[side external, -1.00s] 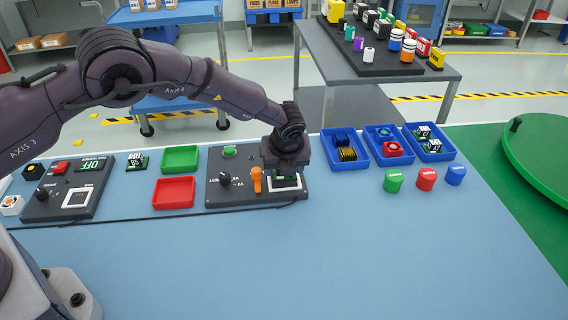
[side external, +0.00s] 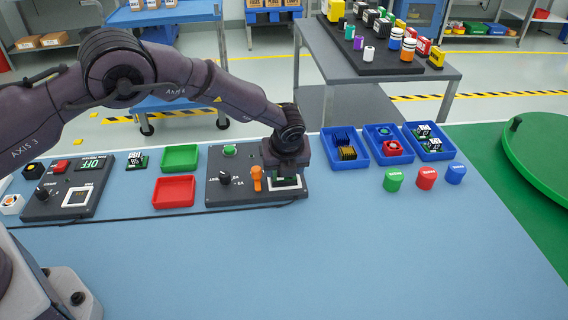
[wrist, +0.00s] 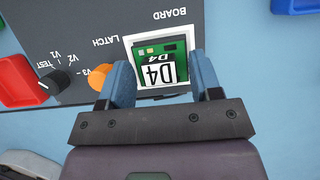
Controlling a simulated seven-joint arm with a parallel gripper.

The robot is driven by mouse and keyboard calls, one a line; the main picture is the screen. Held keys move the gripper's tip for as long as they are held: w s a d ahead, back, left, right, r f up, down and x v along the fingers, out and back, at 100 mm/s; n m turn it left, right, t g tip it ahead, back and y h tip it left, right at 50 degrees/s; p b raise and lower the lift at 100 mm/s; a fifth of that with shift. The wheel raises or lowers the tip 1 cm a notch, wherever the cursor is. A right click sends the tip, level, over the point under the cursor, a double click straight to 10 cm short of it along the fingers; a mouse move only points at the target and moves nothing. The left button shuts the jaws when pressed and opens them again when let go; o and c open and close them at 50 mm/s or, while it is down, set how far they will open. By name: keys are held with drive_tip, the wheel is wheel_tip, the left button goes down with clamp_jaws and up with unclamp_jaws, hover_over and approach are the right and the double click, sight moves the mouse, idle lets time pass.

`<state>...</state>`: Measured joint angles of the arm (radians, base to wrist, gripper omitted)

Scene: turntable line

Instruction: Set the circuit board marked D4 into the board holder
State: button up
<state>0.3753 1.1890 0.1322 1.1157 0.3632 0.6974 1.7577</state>
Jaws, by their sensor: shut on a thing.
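The green circuit board marked D4 (wrist: 162,64) is between the two fingers of my gripper (wrist: 165,82) in the wrist view. My gripper (side external: 285,171) is shut on it and points down over the board holder. The holder is the white square frame (wrist: 128,42) beside the word BOARD; it also shows in the side view (side external: 298,184). The board lies over the frame's opening, with white rim visible around its edges. I cannot tell whether it is fully seated or slightly above. The orange latch (side external: 257,180) stands just left of the holder.
The dark panel (side external: 228,192) also carries a black knob (side external: 225,177) and a green button (side external: 229,151). Green (side external: 180,157) and red (side external: 174,192) trays lie left. Blue bins (side external: 346,148) and several coloured caps (side external: 393,180) lie right. The front table is clear.

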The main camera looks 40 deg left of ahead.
drive_tip(key=shift+f, duration=0.45)
drive_tip(key=o, duration=1)
drive_tip(key=v, duration=1.3)
drive_tip(key=shift+d, duration=0.1)
